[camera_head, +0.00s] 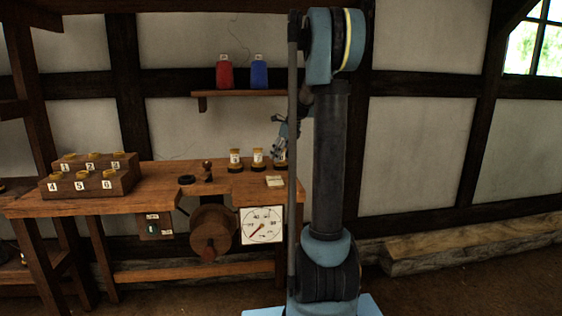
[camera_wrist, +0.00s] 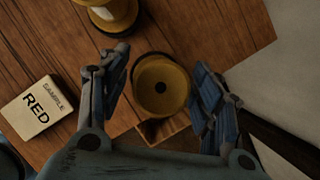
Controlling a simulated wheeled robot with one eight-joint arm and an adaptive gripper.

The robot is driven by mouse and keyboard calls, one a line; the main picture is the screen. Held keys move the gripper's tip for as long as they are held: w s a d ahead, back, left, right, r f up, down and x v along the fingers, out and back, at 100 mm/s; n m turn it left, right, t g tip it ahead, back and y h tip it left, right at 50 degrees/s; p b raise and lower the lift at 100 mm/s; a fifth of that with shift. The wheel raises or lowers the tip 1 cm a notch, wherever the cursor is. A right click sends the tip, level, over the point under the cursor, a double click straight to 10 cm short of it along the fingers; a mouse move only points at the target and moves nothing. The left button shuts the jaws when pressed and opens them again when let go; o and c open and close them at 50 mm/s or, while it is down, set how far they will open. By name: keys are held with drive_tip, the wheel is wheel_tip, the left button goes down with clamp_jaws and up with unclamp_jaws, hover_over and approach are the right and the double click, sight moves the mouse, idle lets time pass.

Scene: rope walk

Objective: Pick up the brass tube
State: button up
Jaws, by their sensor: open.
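A round brass-coloured piece with a dark central hole (camera_wrist: 161,84) lies between the two fingers of my open gripper (camera_wrist: 162,80) in the wrist view, with a gap on both sides. I take it for the brass tube, seen from above. In the head view, my gripper (camera_head: 280,146) points down over the rightmost of three brass-topped pieces on the bench, which it partly hides. A similar brass-coloured piece (camera_wrist: 108,14) stands beyond the left finger in the wrist view; its neighbour (camera_head: 257,158) shows in the head view.
The wooden bench (camera_head: 150,200) carries a stepped rack (camera_head: 120,183) with numbered, brass-topped places at left. A pale card (camera_wrist: 38,106) reading "RED SAMPLE" lies left of my gripper. A shelf (camera_head: 240,94) holds red (camera_head: 224,74) and blue (camera_head: 259,74) spools.

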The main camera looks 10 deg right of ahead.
drive_tip(key=c, duration=1.4)
drive_tip(key=shift+r, duration=0.15)
